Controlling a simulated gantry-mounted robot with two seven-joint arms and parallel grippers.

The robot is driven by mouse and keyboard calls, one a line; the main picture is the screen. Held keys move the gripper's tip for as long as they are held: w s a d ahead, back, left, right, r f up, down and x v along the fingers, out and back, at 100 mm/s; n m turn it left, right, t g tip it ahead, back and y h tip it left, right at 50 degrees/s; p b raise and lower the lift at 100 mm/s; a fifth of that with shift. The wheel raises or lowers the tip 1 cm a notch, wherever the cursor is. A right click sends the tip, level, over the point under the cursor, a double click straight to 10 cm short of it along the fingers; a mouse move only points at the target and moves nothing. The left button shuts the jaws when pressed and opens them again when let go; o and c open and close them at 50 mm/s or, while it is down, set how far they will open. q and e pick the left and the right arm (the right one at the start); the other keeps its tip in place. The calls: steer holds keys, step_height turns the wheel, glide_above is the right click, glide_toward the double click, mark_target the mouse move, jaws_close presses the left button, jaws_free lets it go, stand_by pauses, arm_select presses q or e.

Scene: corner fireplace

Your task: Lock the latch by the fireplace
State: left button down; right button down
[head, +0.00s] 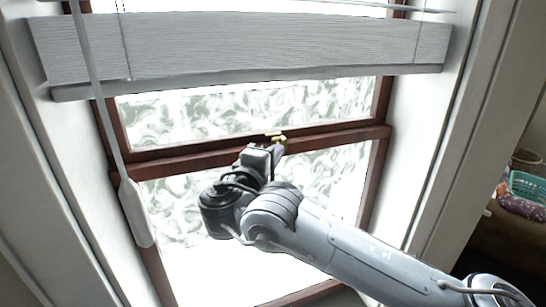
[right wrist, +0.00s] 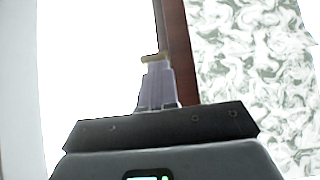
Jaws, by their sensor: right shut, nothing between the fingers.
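The small brass latch (head: 275,136) sits at the middle of the window's dark red-brown crossbar in the head view. In the right wrist view a brass piece of the latch (right wrist: 153,57) shows just beyond my fingertips. My right gripper (head: 278,149) reaches up from the lower right to just below the latch. In the right wrist view the right gripper (right wrist: 157,70) is shut, with its fingers together and nothing between them. Its tips are at or very near the latch; I cannot tell whether they touch. The gripper and wrist hide part of the window below. My left gripper is not in view.
A pale pleated blind (head: 270,45) hangs across the upper window. A white cord with a long tassel (head: 136,212) hangs at the left. White reveals flank the window. A teal basket (head: 527,186) stands at the far right. Patterned glass fills the panes.

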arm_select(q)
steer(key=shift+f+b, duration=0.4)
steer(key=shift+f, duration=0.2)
arm_select(e)
steer(key=shift+d+f+n+y, duration=0.1)
steer(key=shift+d+n+y, duration=0.2)
steer(key=shift+y, duration=0.1)
